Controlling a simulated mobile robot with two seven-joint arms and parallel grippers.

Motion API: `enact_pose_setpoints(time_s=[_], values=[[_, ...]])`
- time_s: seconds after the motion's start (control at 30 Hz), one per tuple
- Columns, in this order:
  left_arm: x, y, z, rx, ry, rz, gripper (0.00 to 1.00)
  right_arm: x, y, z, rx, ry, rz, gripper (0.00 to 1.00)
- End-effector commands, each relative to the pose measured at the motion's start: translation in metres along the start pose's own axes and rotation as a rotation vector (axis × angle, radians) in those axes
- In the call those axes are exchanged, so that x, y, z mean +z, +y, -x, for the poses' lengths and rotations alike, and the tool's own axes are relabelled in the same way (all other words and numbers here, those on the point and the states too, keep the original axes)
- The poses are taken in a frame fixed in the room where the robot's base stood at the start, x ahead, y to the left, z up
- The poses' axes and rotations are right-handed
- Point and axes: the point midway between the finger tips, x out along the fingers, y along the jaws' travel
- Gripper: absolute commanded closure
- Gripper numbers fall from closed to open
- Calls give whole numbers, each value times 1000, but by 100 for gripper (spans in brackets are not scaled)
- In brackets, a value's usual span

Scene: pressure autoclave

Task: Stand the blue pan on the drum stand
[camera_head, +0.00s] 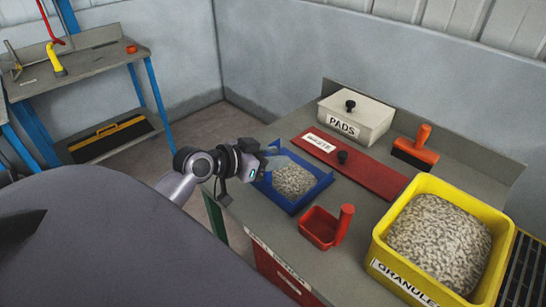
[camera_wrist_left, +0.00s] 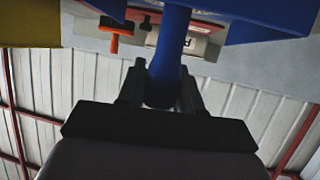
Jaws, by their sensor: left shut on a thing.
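The blue pan (camera_head: 321,187) is a shallow square tray holding a heap of grey speckled granules (camera_head: 293,181). It is at the left side of the grey bench; I cannot tell whether it touches the bench top. My left gripper (camera_head: 270,156) is at the pan's far left corner. In the left wrist view, the gripper (camera_wrist_left: 160,92) is shut on the pan's blue handle (camera_wrist_left: 170,55), and part of the pan's body (camera_wrist_left: 275,25) shows at the top right. I cannot pick out the drum stand with certainty. My right gripper is not in view.
On the grey bench (camera_head: 355,275) are a red scoop (camera_head: 319,229), a red lid panel (camera_head: 365,170), a PADS box (camera_head: 355,117), an orange-handled brush (camera_head: 415,148) and a yellow GRANULES bin (camera_head: 380,235). A blue-legged table (camera_head: 95,62) stands at the back left, with open floor between.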

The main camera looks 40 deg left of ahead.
Motion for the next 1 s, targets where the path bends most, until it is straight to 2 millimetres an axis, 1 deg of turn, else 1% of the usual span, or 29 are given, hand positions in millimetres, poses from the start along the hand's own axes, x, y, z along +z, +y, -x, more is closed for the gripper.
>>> enact_pose_setpoints(time_s=[0.13,0.23,0.27,0.3,0.33,0.63,0.73,0.87,1.0], values=[[-1,0,0,0,2,0,100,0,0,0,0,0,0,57],[2,0,-1,0,1,0,100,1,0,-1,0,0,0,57],[2,0,-1,0,0,0,59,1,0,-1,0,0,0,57],[1,0,-1,0,0,0,46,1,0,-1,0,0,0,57],[1,0,-1,0,0,1,40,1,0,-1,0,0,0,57],[0,0,0,0,1,1,40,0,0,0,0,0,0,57],[0,0,4,0,-1,0,40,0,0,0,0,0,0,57],[0,0,19,-1,-1,-1,40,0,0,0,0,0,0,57],[1,0,42,-1,-3,-1,40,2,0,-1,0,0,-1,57]])
